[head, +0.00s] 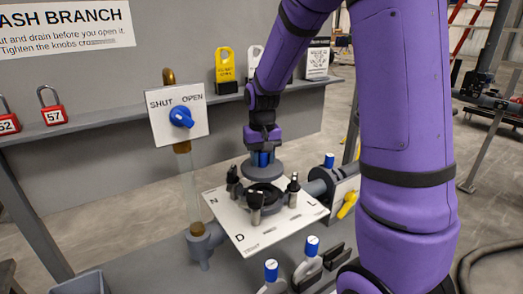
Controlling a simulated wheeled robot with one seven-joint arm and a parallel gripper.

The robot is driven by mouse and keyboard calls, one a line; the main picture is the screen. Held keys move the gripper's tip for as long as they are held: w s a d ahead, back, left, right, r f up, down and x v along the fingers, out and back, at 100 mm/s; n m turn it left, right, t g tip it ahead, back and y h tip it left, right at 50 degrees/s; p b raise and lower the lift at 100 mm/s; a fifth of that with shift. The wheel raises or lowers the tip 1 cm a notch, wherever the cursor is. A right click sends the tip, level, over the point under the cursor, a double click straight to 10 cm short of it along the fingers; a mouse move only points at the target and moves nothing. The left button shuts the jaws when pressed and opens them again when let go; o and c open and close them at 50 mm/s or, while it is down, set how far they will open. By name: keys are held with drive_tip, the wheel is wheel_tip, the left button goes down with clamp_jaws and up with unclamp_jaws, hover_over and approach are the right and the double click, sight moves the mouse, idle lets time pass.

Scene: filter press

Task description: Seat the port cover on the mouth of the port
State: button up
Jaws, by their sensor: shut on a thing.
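The port cover (264,170) is a grey disc with a blue grip on top. My gripper (263,150) is shut on the blue grip, pointing down. In the picture, the cover shows just above the far side of the port. The port mouth (265,190) is a dark round opening in a white plate, and most of it shows uncovered. The cover looks apart from the mouth, but its exact height is hard to tell.
Several upright black knobs (255,207) stand around the mouth. The white plate (240,228) bears letters N, D and L. A SHUT/OPEN panel (160,122) with a blue knob (181,117) stands left. Blue-topped clamps (271,271) are in front; a yellow-handled valve (347,204) is right.

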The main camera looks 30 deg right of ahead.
drive_tip(key=shift+w+d+f, duration=0.1)
drive_tip(key=shift+d+f, duration=0.05)
drive_tip(key=shift+f, duration=3.3)
drive_tip(key=shift+f, duration=0.55)
drive_tip(key=o, duration=1.2)
wheel_tip(320, 180, up, 11)
drive_tip(key=shift+f, duration=0.15)
